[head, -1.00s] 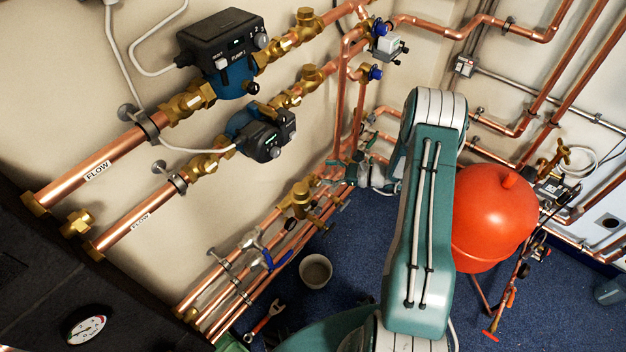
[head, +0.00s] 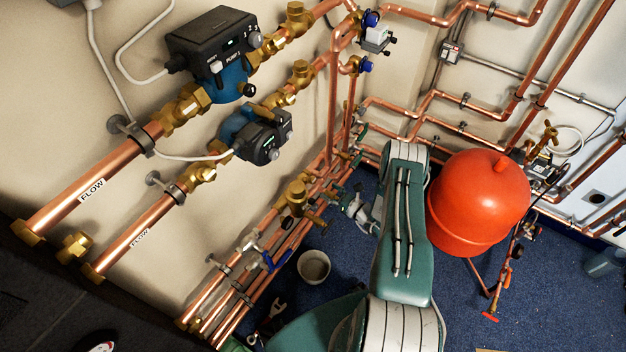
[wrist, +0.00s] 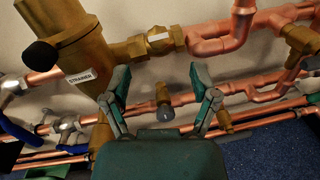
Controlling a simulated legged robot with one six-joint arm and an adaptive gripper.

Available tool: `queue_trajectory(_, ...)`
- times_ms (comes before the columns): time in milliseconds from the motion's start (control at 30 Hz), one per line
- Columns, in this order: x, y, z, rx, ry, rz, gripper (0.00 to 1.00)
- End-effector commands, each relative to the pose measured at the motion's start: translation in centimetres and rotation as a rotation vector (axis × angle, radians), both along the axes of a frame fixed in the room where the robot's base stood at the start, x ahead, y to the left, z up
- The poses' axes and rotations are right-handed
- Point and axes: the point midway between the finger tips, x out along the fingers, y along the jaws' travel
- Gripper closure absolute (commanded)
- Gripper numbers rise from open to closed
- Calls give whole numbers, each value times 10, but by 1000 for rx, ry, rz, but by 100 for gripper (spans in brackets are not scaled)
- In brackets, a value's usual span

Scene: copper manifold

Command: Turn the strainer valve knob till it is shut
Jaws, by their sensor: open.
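The brass strainer body (wrist: 82,30) with a white "STRAINER" label fills the upper left of the wrist view. A round black knob (wrist: 40,54) sticks out from its left side. In the head view the brass strainer (head: 297,195) is on the lower pipes. My gripper (wrist: 160,76) is open and empty, with its fingers spread right of and below the label. A short brass stub with a grey round end (wrist: 164,106) shows between the fingers, farther back; I cannot tell its distance. I cannot tell which of these is the valve knob. In the head view my gripper (head: 350,203) is beside the pipes.
Copper pipes (wrist: 262,112) run behind and below the fingers. A blue lever (head: 277,260) is on the lower pipes. Two pumps (head: 222,60) (head: 262,135) are on the wall above.

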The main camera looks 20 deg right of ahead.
Motion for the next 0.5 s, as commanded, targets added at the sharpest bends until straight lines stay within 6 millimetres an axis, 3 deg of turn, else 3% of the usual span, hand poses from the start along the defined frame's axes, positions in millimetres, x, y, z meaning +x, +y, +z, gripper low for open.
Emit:
queue_trajectory(300, 51, 27, 1, -1, -2, 4, 24)
queue_trajectory(500, 65, 33, 1, 0, -2, 2, 24)
